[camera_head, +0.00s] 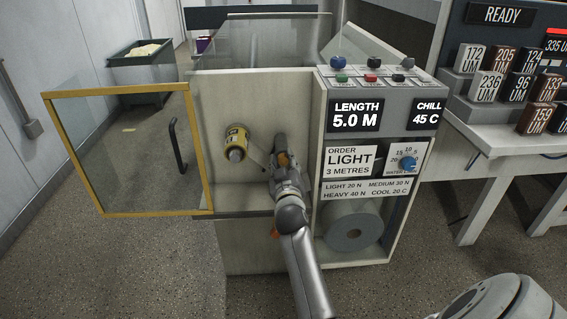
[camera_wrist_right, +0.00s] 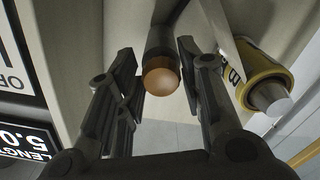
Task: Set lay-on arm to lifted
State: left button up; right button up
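The lay-on arm, as I take it, is the dark bar (camera_wrist_right: 163,38) ending in a copper-coloured round knob (camera_wrist_right: 161,76) in the right wrist view. In the head view the knob shows as a small orange patch (camera_head: 284,160) inside the machine's open bay, partly hidden by my gripper. My right gripper (camera_head: 279,150) reaches into the bay. In the wrist view its fingers (camera_wrist_right: 158,60) stand apart on both sides of the bar and knob, with visible gaps; it is open. My left gripper is not in view.
A yellow roll (camera_head: 237,141) sits on the bay's back panel, left of my gripper; it is close by the fingers in the wrist view (camera_wrist_right: 262,85). The yellow-framed clear door (camera_head: 126,92) stands open at left. The control panel (camera_head: 372,95) stands right, above a grey roll (camera_head: 352,226).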

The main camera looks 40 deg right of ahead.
jog(key=shift+o, duration=1)
jog(key=shift+r, duration=0.1)
notch_tip(320, 180, up, 10)
